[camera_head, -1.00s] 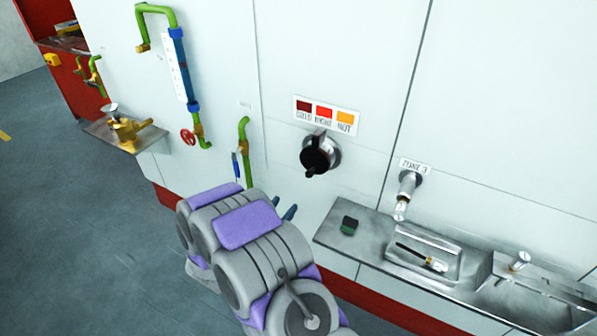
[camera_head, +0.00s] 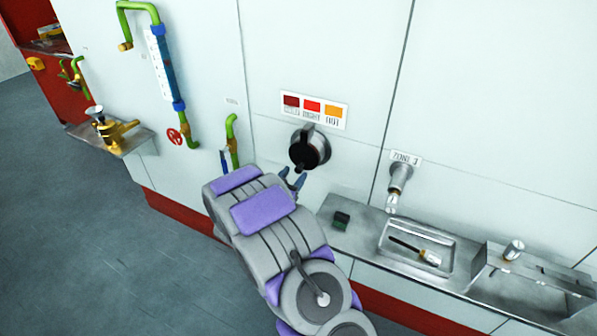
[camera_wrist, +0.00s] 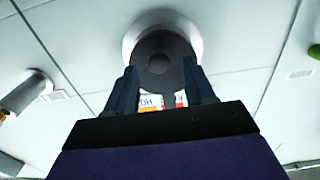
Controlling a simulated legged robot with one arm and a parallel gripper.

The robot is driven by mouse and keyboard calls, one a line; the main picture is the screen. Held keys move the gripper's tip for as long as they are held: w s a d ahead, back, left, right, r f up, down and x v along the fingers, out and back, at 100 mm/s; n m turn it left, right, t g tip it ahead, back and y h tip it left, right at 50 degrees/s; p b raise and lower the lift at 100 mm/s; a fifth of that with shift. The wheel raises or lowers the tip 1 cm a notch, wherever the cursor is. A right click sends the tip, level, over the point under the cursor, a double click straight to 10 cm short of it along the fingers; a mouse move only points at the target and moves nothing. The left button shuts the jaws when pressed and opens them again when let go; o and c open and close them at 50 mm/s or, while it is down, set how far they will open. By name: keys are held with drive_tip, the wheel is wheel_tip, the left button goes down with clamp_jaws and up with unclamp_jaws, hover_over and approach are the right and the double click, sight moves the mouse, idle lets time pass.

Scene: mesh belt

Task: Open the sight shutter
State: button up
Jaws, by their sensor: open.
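The sight shutter (camera_head: 309,149) is a black round cover with a small tab, on a silver-ringed port in the white wall, under a colour label plate. In the wrist view the black cover (camera_wrist: 159,60) lies across the silver ring (camera_wrist: 190,27), and no port opening shows. My gripper (camera_head: 292,174) is open just below the shutter in the head view. In the wrist view its two dark fingers (camera_wrist: 160,74) stand on either side of the lower part of the cover. I cannot tell whether they touch it.
The label plate (camera_head: 314,110) has dark red, red and orange squares. A silver fitting marked Zone 3 (camera_head: 399,180) juts out to the right. Green piping (camera_head: 232,140) is at left.

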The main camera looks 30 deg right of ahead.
sight(297, 170)
drive_tip(key=shift+b+x, duration=0.3)
drive_tip(key=shift+x, duration=1.75)
clamp_jaws()
